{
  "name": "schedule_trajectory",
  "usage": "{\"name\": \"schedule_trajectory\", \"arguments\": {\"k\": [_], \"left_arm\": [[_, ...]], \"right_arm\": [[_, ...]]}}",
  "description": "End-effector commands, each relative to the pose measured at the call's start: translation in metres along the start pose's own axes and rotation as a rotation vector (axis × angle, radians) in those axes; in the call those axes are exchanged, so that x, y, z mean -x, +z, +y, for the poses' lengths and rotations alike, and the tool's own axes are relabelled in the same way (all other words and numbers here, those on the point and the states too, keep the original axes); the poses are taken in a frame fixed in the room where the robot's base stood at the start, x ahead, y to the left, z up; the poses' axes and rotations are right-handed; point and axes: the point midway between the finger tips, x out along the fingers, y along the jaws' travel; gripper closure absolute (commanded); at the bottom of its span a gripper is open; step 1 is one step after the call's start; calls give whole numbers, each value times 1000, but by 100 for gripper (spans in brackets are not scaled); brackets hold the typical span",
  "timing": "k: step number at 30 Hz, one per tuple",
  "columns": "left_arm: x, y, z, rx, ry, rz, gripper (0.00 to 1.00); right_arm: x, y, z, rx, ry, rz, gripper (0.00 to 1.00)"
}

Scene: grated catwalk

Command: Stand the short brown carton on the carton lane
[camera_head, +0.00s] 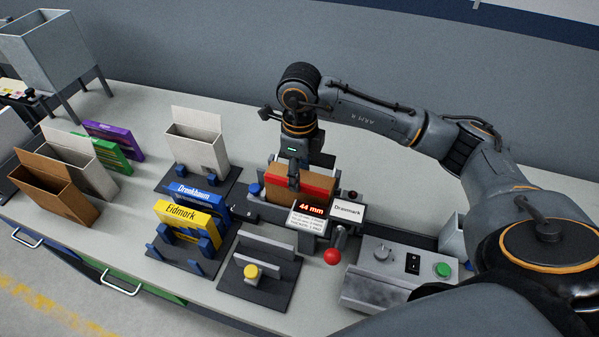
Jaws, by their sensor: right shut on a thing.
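A short brown carton (318,181) stands upright in the dark fixture at the middle of the bench, with a red strip along its front. My right gripper (294,181) reaches down from above and is shut on the carton near its left part. The fingers and the fixture hide some of the carton. Another brown carton (53,192), open with a raised flap, stands at the far left of the bench. I cannot tell which marked surface is the carton lane. My left gripper is not in view.
A white open carton (197,150), a blue box (196,196) and a yellow box (186,218) stand in holders to the left. A red-knobbed lever (332,256) and a control box (385,270) are close on the right.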

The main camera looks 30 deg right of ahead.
Motion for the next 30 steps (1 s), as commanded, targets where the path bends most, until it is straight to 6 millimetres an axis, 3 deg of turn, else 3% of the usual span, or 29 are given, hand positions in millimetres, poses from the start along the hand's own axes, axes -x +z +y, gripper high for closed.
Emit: {"name": "schedule_trajectory", "arguments": {"k": [30], "left_arm": [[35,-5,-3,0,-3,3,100]], "right_arm": [[64,0,0,1,-1,-3,86]]}}
